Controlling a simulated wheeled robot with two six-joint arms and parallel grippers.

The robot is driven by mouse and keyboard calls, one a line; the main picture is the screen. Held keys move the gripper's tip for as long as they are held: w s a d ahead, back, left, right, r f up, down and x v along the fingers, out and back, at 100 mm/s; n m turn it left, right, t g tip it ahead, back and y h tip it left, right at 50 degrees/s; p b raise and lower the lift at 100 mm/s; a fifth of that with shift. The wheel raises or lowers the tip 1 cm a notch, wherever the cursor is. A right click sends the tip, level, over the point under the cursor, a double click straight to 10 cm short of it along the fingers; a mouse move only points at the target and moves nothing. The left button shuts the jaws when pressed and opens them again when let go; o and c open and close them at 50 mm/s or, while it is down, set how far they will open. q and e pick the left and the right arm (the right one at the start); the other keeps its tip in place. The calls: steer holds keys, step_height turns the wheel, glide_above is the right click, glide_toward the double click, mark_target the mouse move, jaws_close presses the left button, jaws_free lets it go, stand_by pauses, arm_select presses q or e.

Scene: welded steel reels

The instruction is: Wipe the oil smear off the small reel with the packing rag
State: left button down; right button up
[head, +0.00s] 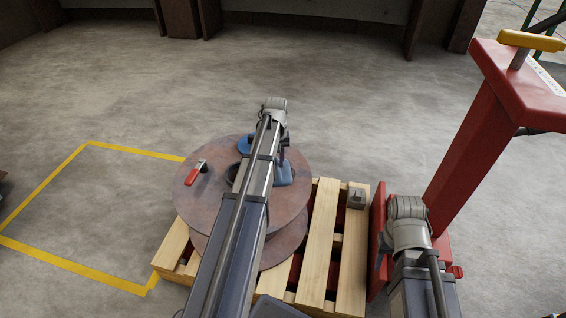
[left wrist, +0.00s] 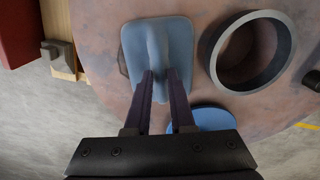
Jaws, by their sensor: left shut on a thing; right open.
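The rusty steel reel (head: 225,205) lies flat on a wooden pallet, with a round hub hole (left wrist: 248,52) in its upper flange. My left gripper (head: 283,158) is above the right part of that flange. It is shut on the blue packing rag (head: 285,174), pinching a raised fold; the rag lies spread against the flange in the left wrist view (left wrist: 158,45). A dark patch (left wrist: 123,64) shows at the rag's left edge; I cannot tell if it is the oil smear. My right gripper (head: 383,244) is open and partly hidden by its wrist, beside a red post.
A blue round piece (left wrist: 206,119) lies on the flange near the rag. A red-handled tool (head: 197,172) sits on the flange's left. The pallet (head: 318,240) carries a grey block (head: 356,197). A red stand (head: 475,140) rises at right. Floor behind is clear.

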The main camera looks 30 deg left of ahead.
arm_select(q)
steer(key=shift+a+r, duration=0.1)
steer(key=shift+a, duration=0.1)
steer(key=shift+d, duration=0.1)
steer(key=shift+w+d, duration=0.25)
steer(key=shift+d, duration=0.75)
steer(key=shift+w+d, duration=0.2)
steer(key=shift+d, duration=0.75)
steer(key=shift+w+d, duration=0.3)
steer(key=shift+d, duration=0.75)
steer(key=shift+w+d, duration=0.25)
steer(key=shift+d, duration=0.8)
steer(key=shift+a, duration=0.1)
step_height(320, 180, up, 6)
steer(key=p, duration=0.6)
